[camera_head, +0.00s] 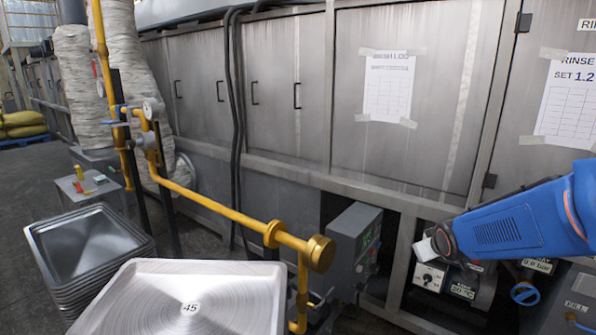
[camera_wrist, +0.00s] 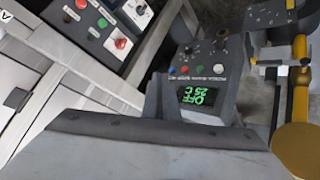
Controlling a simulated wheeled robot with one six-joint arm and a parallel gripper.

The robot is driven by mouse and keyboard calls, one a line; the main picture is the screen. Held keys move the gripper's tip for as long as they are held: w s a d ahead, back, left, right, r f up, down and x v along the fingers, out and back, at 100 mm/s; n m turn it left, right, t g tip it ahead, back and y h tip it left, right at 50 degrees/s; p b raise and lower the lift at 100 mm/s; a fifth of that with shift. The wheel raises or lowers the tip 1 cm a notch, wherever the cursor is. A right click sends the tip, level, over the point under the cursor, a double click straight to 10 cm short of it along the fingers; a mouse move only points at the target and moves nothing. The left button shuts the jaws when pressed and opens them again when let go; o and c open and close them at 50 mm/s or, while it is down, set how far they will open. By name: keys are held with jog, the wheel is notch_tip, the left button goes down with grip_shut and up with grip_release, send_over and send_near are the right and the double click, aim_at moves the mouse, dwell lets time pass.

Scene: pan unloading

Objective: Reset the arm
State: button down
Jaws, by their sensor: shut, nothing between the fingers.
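My arm (camera_head: 515,225) is blue and reaches in from the right edge of the head view, in front of the steel cabinets. Its pale end is near the small control boxes under the cabinet. In the wrist view my gripper (camera_wrist: 162,97) is a dark grey shape at the bottom, shut and empty. Beyond it is a grey control box with a green display (camera_wrist: 198,96) reading "OFF 25 C". The arm's far links are out of view.
A metal tray marked 45 (camera_head: 190,285) and a stack of dark pans (camera_head: 90,245) stand at the lower left. A yellow pipe (camera_head: 225,210) with a round end crosses the middle. A grey control box (camera_head: 355,245) stands beside it. Cabinets (camera_head: 270,90) line the back.

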jog(key=s+a+r+m+g, duration=0.1)
jog(key=s+a, duration=0.3)
jog(key=s, duration=1.2)
jog(key=s+a+r+m+g+y, duration=0.1)
jog(key=s+a+m+g, duration=0.1)
jog(key=s, duration=1.4)
jog(key=shift+s+a+r+g+y, duration=0.3)
jog(key=shift+s+a+r+g, duration=0.05)
jog(key=shift+a+g, duration=0.6)
